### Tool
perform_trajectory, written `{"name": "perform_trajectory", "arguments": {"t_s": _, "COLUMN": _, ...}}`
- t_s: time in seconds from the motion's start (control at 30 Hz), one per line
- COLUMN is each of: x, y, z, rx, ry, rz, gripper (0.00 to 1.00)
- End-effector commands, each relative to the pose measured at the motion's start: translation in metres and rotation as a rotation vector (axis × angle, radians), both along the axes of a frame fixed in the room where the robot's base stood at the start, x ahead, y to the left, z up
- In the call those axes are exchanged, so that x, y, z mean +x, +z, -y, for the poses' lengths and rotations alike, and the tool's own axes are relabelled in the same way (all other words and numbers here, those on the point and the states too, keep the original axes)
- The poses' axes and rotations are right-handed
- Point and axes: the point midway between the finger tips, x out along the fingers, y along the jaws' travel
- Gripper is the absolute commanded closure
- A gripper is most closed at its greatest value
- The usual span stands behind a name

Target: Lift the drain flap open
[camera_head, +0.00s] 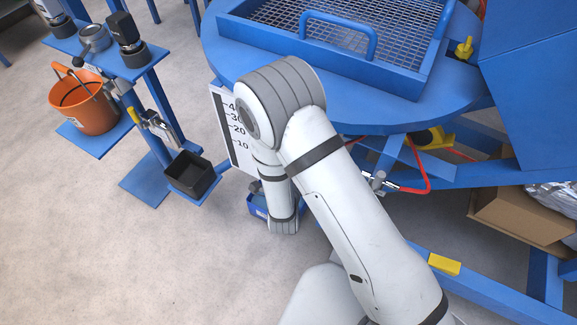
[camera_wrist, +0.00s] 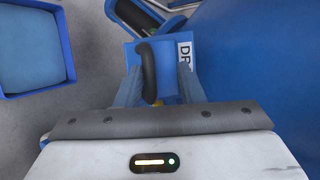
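A black curved handle (camera_wrist: 148,72) stands on the flap. My gripper (camera_wrist: 159,80) is open, with one finger on each side of the handle. The handle is nearer the left finger, and I cannot tell whether they touch. The flap looks closed, but its edges are partly hidden by my gripper. In the head view my arm hides the gripper and the flap.
A blue bin (camera_head: 257,207) stands on the floor below the round blue table (camera_head: 400,115); a blue container (camera_wrist: 66,50) shows at the left of the wrist view. A blue wall (camera_wrist: 265,70) is close on the right. A blue stand with an orange bucket (camera_head: 97,113) is at left.

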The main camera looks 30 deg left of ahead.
Motion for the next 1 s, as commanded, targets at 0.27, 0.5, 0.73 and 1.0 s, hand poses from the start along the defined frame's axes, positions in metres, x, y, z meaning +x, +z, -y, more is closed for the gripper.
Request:
{"name": "perform_trajectory", "arguments": {"t_s": 0.27, "x": -0.026, "y": 0.012, "z": 0.010, "rx": -0.004, "ry": 0.004, "rz": -0.001, "gripper": 0.66}}
{"name": "perform_trajectory", "arguments": {"t_s": 0.5, "x": -0.058, "y": 0.025, "z": 0.024, "rx": -0.001, "ry": 0.003, "rz": 0.000, "gripper": 0.66}}
{"name": "perform_trajectory", "arguments": {"t_s": 0.73, "x": -0.067, "y": 0.028, "z": 0.029, "rx": 0.000, "ry": 0.001, "rz": 0.000, "gripper": 0.66}}
{"name": "perform_trajectory", "arguments": {"t_s": 1.0, "x": -0.067, "y": 0.028, "z": 0.029, "rx": 0.000, "ry": 0.001, "rz": 0.000, "gripper": 0.66}}
